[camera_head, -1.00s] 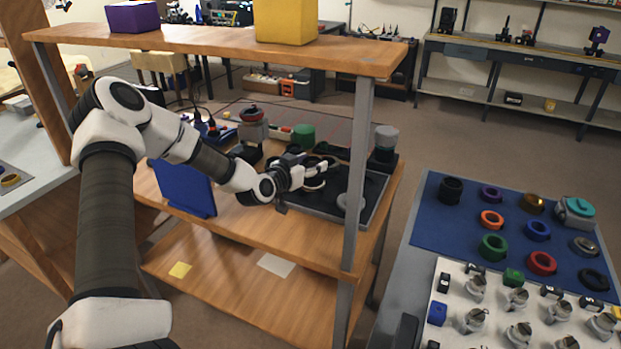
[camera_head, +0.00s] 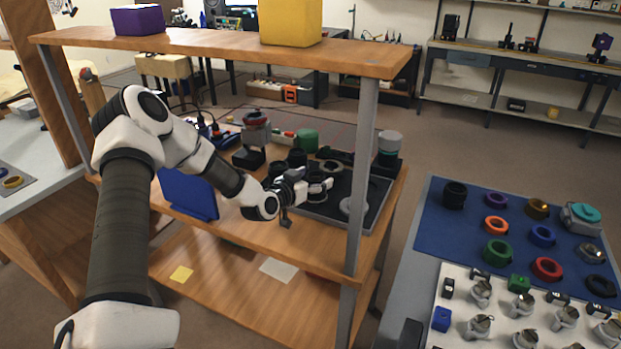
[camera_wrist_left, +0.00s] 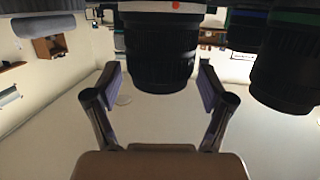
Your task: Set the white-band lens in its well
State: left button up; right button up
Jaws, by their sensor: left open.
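The white-band lens (camera_wrist_left: 160,55) is a black ribbed barrel with a white band and a red dot. In the left wrist view it lies between the two fingers of my left gripper (camera_wrist_left: 160,88), with a visible gap on each side. In the head view my left gripper (camera_head: 318,179) is open at the dark tray (camera_head: 377,203) on the shelf, and its fingers partly hide the lens there. My right gripper is not in view.
Another dark lens (camera_wrist_left: 283,70) stands close on the right in the wrist view. A shelf post (camera_head: 362,170) rises just right of the gripper, under the upper board (camera_head: 200,42). A pale disc (camera_head: 353,206) lies on the tray. A blue panel (camera_head: 188,194) stands left.

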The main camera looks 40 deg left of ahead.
pick_arm(q)
jog(key=p+v, duration=1)
jog(key=v, duration=0.2)
jog(key=shift+n, duration=0.3)
